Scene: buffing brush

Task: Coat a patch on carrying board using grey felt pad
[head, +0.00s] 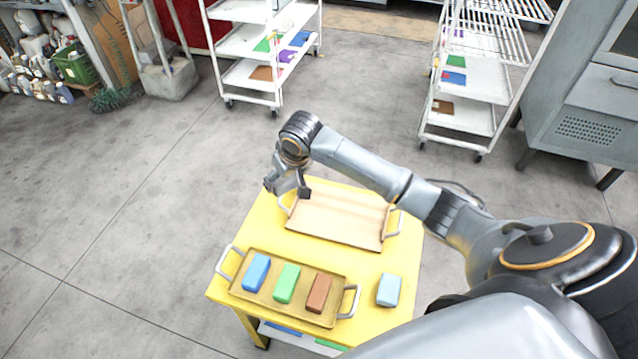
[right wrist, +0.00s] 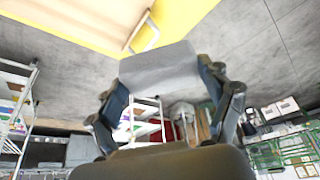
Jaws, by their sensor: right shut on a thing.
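The carrying board (head: 335,222) is a light wooden tray with pale handles. It lies on the far part of the yellow table (head: 228,288); its surface has lighter and darker bands. My right gripper (head: 286,186) is over the table's far left edge, by the board's left handle. In the right wrist view it is shut on the grey felt pad (right wrist: 160,66), a plain grey block between its two fingers. Part of the board (right wrist: 100,22) and a handle show beyond the pad there. I cannot tell whether the pad touches anything. My left gripper is not in view.
A second tray (head: 237,292) at the table's near side holds a blue block (head: 256,272), a green block (head: 286,283) and a brown block (head: 318,293). A light blue block (head: 388,290) lies to its right. White shelf carts (head: 262,50) stand beyond open floor.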

